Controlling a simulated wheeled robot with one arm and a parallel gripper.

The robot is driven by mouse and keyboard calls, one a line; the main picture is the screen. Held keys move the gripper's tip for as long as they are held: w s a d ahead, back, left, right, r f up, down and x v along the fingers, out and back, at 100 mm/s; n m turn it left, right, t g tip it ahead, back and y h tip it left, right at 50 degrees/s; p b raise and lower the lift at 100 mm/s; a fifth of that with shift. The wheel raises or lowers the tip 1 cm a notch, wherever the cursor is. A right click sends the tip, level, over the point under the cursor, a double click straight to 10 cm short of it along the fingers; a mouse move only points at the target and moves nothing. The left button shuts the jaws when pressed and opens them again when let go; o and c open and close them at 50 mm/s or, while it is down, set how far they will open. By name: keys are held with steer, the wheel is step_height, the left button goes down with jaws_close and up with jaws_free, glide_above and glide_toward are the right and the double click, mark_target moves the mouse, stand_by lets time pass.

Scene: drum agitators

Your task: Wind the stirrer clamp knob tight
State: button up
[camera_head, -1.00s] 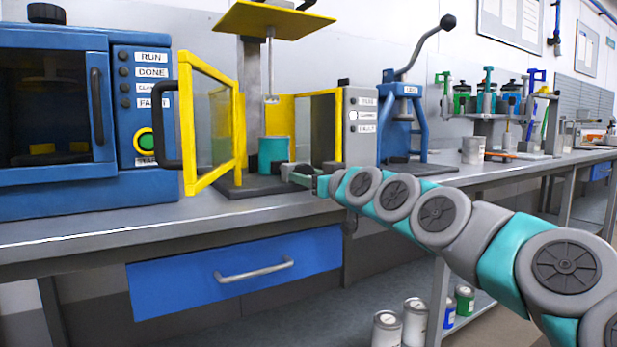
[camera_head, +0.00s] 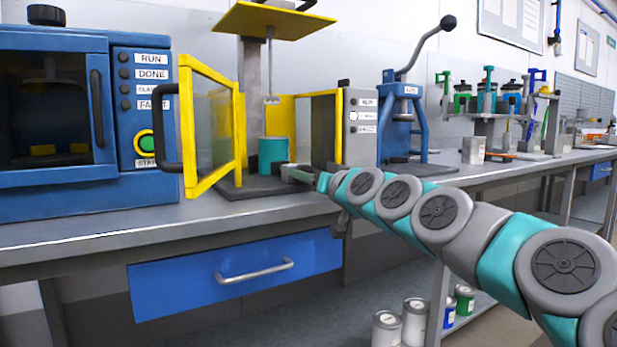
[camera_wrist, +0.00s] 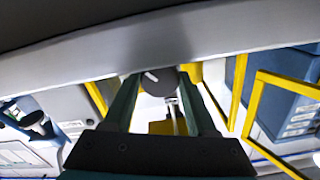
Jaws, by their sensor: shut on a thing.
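The stirrer stands on the bench with a yellow-framed guard door (camera_head: 184,120) swung open. Its thin shaft (camera_head: 270,60) hangs above a teal drum (camera_head: 272,154) on a dark base (camera_head: 250,188). In the wrist view a round dark grey knob (camera_wrist: 158,82) with a white mark sits between the two fingers. My gripper (camera_wrist: 159,92) is shut on this knob. In the head view my gripper (camera_head: 290,173) is low at the front of the stirrer, right of the drum. I cannot make out the knob there.
A blue cabinet machine (camera_head: 142,90) stands close on the left. The stirrer's grey control box (camera_head: 360,125) and a blue lever press (camera_head: 400,120) stand to the right. The open door juts out near my gripper. The bench front edge (camera_head: 170,222) is clear.

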steer(key=o, duration=1.4)
steer(key=shift+c, duration=0.2)
steer(key=v, duration=0.7)
steer(key=shift+s+d, duration=0.25)
steer(key=shift+s, duration=0.1)
